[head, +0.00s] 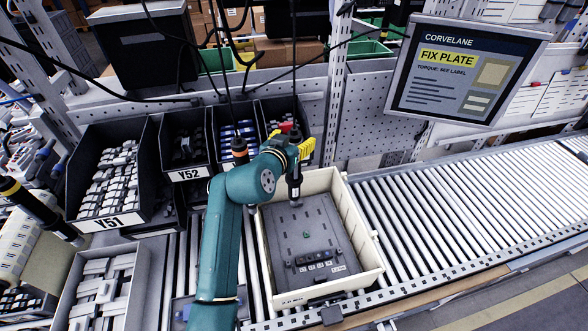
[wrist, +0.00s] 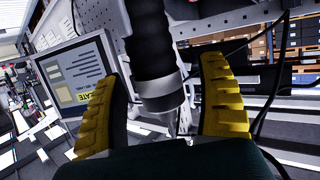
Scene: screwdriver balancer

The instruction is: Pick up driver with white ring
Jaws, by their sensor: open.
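A black driver with a white ring (wrist: 160,86) hangs between my gripper's two yellow fingers in the wrist view, its metal tip pointing down. In the head view this driver (head: 294,184) hangs upright above the cream tote, its upper part partly hidden by my gripper. My gripper (wrist: 167,103) is open, with a finger on either side of the driver and a visible gap to each. In the head view my gripper (head: 293,144) is at the driver's height. Another driver with an orange ring (head: 239,150) hangs to the left, close behind my arm.
The cream tote (head: 362,222) holds a dark plate (head: 300,228) on the roller conveyor (head: 470,190). Black bins labelled Y51 (head: 75,180) and Y52 stand at the left. A third driver (head: 38,208) hangs at the far left. A screen (head: 468,70) is at the upper right. Hanging cables cross above.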

